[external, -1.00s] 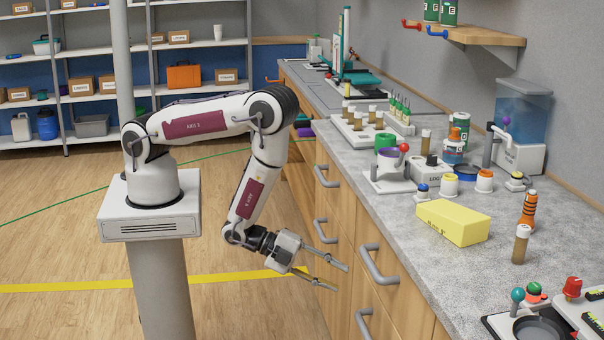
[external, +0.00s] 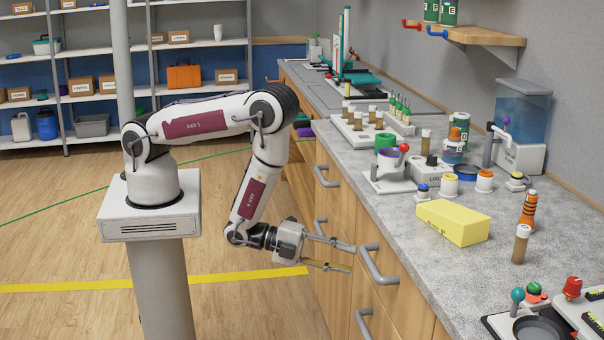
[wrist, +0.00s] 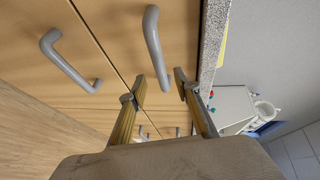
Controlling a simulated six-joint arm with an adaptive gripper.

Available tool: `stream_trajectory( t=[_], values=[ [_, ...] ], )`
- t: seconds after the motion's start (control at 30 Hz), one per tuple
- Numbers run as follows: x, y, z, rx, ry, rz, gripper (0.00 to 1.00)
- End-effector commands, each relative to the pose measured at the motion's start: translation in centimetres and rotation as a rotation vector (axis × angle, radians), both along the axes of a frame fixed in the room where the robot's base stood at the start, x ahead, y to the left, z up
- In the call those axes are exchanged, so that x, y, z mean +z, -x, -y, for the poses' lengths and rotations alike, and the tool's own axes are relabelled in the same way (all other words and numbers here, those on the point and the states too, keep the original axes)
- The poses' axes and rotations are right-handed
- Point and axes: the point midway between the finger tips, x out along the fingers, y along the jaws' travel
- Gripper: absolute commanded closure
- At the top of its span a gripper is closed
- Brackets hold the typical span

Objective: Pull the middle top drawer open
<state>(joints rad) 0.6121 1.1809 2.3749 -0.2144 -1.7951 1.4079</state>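The top drawer (external: 401,302) in front of my gripper has a wooden front and a curved grey handle (external: 376,266). In the wrist view this handle (wrist: 153,45) stands just beyond my fingertips, in line with the gap between them. My gripper (external: 352,259) is open and empty, with its two fingers pointing right toward the handle. It also shows in the wrist view (wrist: 160,88). I cannot tell whether a fingertip touches the handle. The drawer front looks flush with the cabinet.
A lower handle (external: 362,324) and farther handles (external: 321,229) (external: 326,177) are on the same cabinet. The countertop (external: 400,225) overhangs to the right, holding a yellow box (external: 453,222) and several small items. The floor left of the cabinet is clear.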

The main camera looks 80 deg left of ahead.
Motion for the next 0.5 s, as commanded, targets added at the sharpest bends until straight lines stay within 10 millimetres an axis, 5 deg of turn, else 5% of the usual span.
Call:
stream_trajectory(
  t=[0.5],
  values=[
    [-0.8, -4.6, 1.9, 0.000, 0.001, 0.002, 0.68]
  ],
)
